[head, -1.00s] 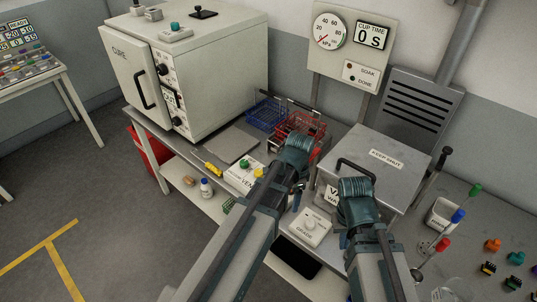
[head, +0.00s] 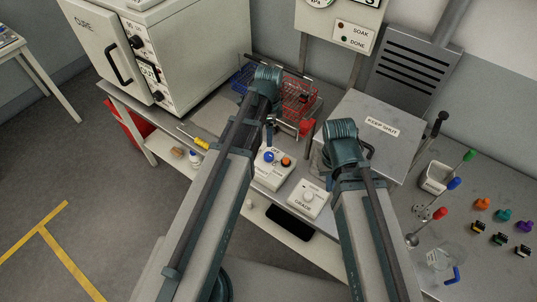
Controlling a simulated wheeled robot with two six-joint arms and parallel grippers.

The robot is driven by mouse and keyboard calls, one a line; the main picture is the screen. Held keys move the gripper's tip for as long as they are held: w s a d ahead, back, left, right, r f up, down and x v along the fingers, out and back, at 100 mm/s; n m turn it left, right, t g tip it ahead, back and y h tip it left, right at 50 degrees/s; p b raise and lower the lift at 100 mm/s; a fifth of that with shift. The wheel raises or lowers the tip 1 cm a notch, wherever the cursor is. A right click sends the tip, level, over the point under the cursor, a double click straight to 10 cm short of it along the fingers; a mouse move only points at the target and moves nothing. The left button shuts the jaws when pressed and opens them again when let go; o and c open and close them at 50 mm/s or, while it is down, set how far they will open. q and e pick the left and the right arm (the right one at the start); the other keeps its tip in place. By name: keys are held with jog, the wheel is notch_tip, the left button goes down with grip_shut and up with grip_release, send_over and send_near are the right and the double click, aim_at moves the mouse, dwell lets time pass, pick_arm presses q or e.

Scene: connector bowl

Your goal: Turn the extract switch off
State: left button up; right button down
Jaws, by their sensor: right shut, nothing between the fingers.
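No switch with a readable extract label shows in the head view. A slotted grey vent panel (head: 412,62) is on the back wall, and a lever with a black knob (head: 441,117) stands at the bench's right. A white box (head: 272,176) with a blue and an orange button sits between my arms; its label is partly hidden. My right gripper (head: 327,164) is below its wrist, left of the lidded steel box, mostly hidden, shut and empty. My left gripper (head: 270,132) points down behind the white box; its fingers are too small and dark to read.
The lidded steel box (head: 378,127) is beside my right wrist. A red wire basket (head: 298,92), a red-handled fitting (head: 305,128) and a GRADE dial box (head: 308,198) are near my arms. The cure oven (head: 190,55) fills the left. Small coloured parts (head: 503,215) lie right.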

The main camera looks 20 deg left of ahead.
aim_at(269, 155)
pick_arm(q)
notch_tip(269, 155, down, 12)
jog(key=b, duration=1.1)
jog(key=shift+f, duration=0.1)
pick_arm(e)
notch_tip(269, 155, down, 12)
jog(key=shift+f, duration=0.15)
pick_arm(q)
grip_shut()
